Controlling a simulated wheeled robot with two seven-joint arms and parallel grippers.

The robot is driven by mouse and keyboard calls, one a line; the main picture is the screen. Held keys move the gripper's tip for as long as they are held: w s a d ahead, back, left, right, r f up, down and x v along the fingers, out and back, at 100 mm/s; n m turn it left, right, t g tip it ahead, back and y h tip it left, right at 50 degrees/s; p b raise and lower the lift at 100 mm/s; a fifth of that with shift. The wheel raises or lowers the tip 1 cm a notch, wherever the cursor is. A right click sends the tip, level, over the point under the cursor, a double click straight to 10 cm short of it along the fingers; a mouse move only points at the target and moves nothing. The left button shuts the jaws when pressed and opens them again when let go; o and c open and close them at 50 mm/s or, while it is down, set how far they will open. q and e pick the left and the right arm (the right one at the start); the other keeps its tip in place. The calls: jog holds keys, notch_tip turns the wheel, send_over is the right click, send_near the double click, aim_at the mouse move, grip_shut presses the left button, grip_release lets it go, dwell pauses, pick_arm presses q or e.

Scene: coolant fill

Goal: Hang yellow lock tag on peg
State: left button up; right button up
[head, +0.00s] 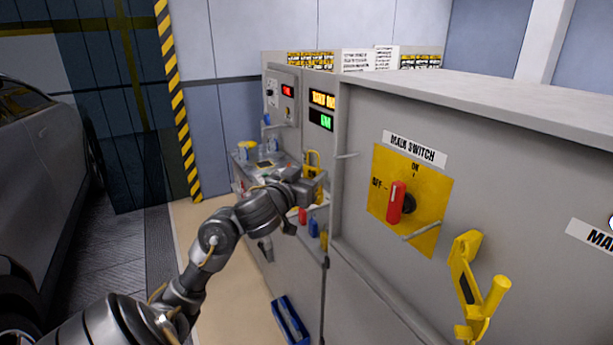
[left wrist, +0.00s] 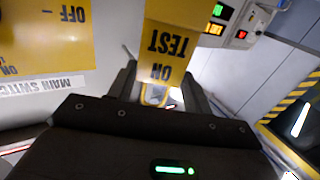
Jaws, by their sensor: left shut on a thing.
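The yellow lock tag (left wrist: 165,45) is between the two fingers of my left gripper (left wrist: 160,88), which is shut on it. In the left wrist view its lettering reads upside down. In the head view a yellow part of the tag (head: 312,160) stands up above my left gripper (head: 313,184). A thin grey peg (head: 347,156) sticks out of the grey cabinet front, a little right of the tag and apart from it. It also seems to show in the left wrist view (left wrist: 128,52), left of the tag. My right gripper is not in view.
The main switch plate (head: 433,190) with its red handle and a second grey rod (head: 421,230) is right of the peg. A yellow handle-like part (head: 470,285) juts out at lower right. Bottles and a cluttered shelf (head: 265,170) lie behind my gripper. A blue tray (head: 289,318) is low down.

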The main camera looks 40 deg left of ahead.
pick_arm(q)
jog(key=shift+w+d+f+b, duration=0.15)
jog(key=shift+w+d+b, duration=0.1)
jog(key=shift+w+b, duration=0.5)
jog(key=shift+w+d+f+b, duration=0.1)
jog(key=shift+w+d+b, duration=0.15)
jog(key=shift+w+b, duration=0.45)
jog(key=w+b, duration=0.1)
jog(key=w+d+f+b, duration=0.1)
jog(key=w+b, duration=0.3)
jog(key=shift+w+d+f, duration=0.2)
jog(key=shift+d+f, duration=0.1)
jog(key=shift+f, duration=0.05)
jog(key=o, duration=1)
